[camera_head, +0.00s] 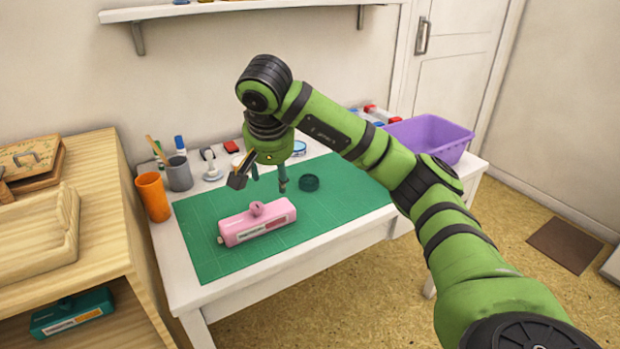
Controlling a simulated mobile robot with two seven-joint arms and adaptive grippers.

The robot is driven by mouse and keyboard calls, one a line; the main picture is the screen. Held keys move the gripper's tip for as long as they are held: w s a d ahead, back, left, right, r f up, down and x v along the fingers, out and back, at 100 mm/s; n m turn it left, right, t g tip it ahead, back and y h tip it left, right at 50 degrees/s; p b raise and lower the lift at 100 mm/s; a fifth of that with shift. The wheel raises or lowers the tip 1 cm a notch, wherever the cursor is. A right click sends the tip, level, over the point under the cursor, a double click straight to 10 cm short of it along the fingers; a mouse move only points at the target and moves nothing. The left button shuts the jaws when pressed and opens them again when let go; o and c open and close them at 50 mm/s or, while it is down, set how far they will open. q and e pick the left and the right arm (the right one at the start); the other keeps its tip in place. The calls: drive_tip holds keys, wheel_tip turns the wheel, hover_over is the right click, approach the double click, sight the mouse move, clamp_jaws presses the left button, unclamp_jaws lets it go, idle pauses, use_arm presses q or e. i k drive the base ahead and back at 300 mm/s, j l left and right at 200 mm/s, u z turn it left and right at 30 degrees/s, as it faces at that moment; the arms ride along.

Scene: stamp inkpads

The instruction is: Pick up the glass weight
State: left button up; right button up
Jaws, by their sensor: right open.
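My right gripper (260,182) points down over the green cutting mat (212,262), its fingers apart and empty. It is above and behind a pink block-shaped item (256,223) with a label on its front and a small round pink knob on top. My left gripper is not in view.
An orange cup (153,197) and a grey cup (178,173) stand at the table's left edge. A purple bin (428,137) stands at the right back. Small bottles and stamps line the back. A wooden shelf unit (95,200) stands left. The mat's right part is clear.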

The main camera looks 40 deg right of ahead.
sight(308, 182)
drive_tip(key=z, duration=1.3)
